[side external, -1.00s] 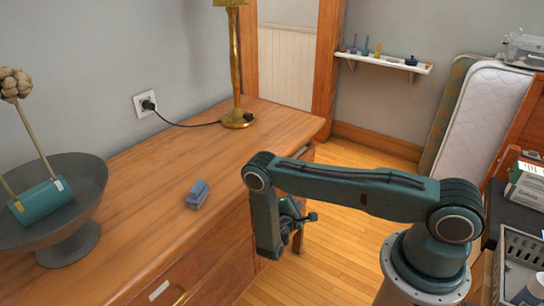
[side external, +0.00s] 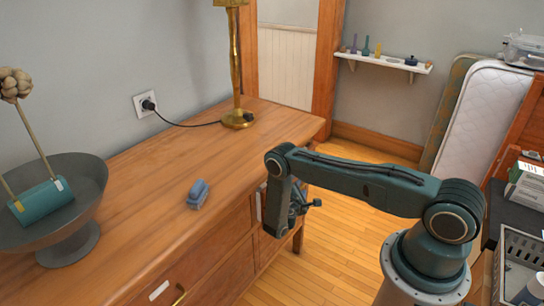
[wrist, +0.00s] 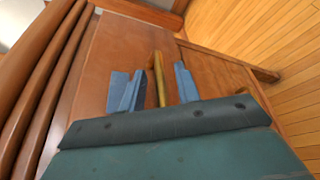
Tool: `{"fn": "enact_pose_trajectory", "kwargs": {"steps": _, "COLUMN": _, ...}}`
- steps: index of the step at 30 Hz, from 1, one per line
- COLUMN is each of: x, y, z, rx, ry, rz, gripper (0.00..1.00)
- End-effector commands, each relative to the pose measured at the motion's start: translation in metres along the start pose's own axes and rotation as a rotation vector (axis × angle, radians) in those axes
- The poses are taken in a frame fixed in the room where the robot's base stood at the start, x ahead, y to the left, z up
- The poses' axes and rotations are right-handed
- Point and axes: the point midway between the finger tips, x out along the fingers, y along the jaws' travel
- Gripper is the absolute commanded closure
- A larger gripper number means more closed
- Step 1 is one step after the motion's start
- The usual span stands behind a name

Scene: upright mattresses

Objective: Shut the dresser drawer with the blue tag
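The wooden dresser (side external: 215,240) runs along the wall in the side view. A drawer front (wrist: 105,55) with an upright-looking brass handle (wrist: 159,80) fills the middle of the wrist view. My gripper (wrist: 160,90) is open, its blue-grey fingers on either side of the handle with gaps showing. A flat blue patch beside the left finger may be the blue tag, but I cannot tell it from the finger. In the side view my gripper is mostly hidden behind my wrist, at the dresser front. How far the drawer stands out is unclear.
Another drawer, front left, bears a white tag (side external: 159,290). On the dresser top are a blue brush-like object (side external: 198,194), a brass lamp (side external: 237,75) and a grey bowl (side external: 68,252). Wooden floor (side external: 330,255) is clear between dresser and my base.

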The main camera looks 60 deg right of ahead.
Motion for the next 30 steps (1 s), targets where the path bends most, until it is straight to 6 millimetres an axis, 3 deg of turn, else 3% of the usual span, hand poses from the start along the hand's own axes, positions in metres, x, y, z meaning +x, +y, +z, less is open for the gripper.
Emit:
{"fn": "enact_pose_trajectory", "kwargs": {"steps": 3, "x": 0.000, "y": 0.000, "z": 0.000, "rx": 0.000, "ry": 0.000, "rz": 0.000, "gripper": 0.67}}
{"fn": "enact_pose_trajectory", "kwargs": {"steps": 8, "x": 0.000, "y": 0.000, "z": 0.000, "rx": 0.001, "ry": 0.000, "rz": 0.000, "gripper": 0.99}}
{"fn": "enact_pose_trajectory", "kwargs": {"steps": 9, "x": 0.000, "y": 0.000, "z": 0.000, "rx": 0.001, "ry": 0.000, "rz": 0.000, "gripper": 1.00}}
{"fn": "enact_pose_trajectory", "kwargs": {"steps": 17, "x": 0.000, "y": 0.001, "z": -0.002, "rx": 0.001, "ry": 0.000, "rz": 0.000, "gripper": 1.00}}
{"fn": "enact_pose_trajectory", "kwargs": {"steps": 30, "x": 0.009, "y": 0.017, "z": -0.023, "rx": 0.003, "ry": 0.000, "rz": 0.000, "gripper": 1.00}}
